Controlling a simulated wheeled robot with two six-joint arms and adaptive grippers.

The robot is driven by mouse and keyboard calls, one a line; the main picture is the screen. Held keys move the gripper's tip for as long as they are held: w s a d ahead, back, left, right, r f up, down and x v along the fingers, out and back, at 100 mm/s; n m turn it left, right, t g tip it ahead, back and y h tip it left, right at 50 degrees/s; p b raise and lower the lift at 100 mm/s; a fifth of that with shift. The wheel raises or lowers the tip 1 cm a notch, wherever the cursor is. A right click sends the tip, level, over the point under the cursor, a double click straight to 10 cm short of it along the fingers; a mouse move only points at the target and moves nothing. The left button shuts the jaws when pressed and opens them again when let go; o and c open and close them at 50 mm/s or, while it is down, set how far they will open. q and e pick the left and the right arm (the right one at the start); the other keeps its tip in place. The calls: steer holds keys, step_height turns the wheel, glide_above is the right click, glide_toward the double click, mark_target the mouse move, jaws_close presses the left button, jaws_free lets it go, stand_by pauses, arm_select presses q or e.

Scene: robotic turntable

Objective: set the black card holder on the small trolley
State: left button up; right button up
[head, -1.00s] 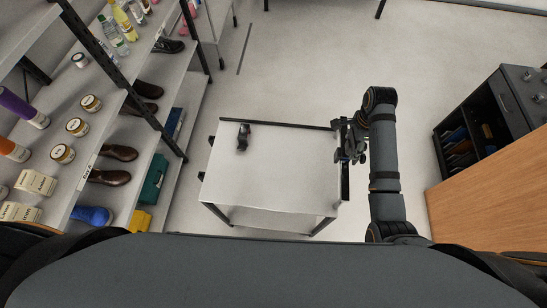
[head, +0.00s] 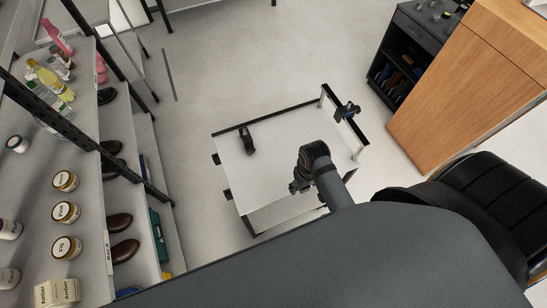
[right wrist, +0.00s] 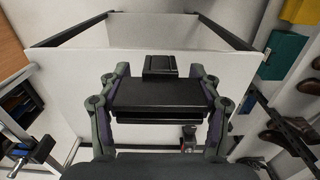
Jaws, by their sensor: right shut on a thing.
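The small trolley (head: 275,165) stands in the middle of the head view, with a white top and black rails. My right gripper (head: 298,185) is over the right front part of its top, mostly hidden by my own arm. In the right wrist view, my right gripper (right wrist: 160,108) is shut on the black card holder (right wrist: 158,93), a flat black piece with a raised block. The white trolley top lies beyond it; I cannot tell whether they touch. The holder cannot be made out in the head view. My left gripper is not in view.
A small black item (head: 248,142) lies on the trolley's back left part. A dark clamp-like part (head: 347,111) is at its right rail. Shelves with jars (head: 65,212) and shoes stand left. The left part of the top is mostly clear.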

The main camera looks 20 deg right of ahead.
steer(key=w+a+f, duration=0.2)
steer(key=w+f, duration=0.1)
steer(key=w, duration=0.3)
steer(key=b, duration=0.8)
glide_toward(274, 177)
steer(key=s, duration=0.1)
steer(key=s+d+f, duration=0.1)
steer(key=shift+s, duration=0.3)
steer(key=w+f+b, duration=0.2)
steer(key=b, duration=0.2)
steer(key=shift+a+b, duration=0.15)
steer(key=shift+b, duration=0.15)
steer(key=shift+w+a, duration=0.15)
steer(key=f+b, duration=0.2)
steer(key=b, duration=0.1)
steer(key=f+b, duration=0.2)
steer(key=shift+w, duration=0.25)
steer(key=shift+a+r, duration=0.1)
steer(key=shift+r, duration=0.2)
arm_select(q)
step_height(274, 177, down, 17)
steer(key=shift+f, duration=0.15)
arm_select(e)
steer(key=o, duration=1.3)
steer(key=shift+f, duration=0.15)
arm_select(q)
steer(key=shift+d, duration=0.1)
arm_select(e)
steer(key=shift+o, duration=0.2)
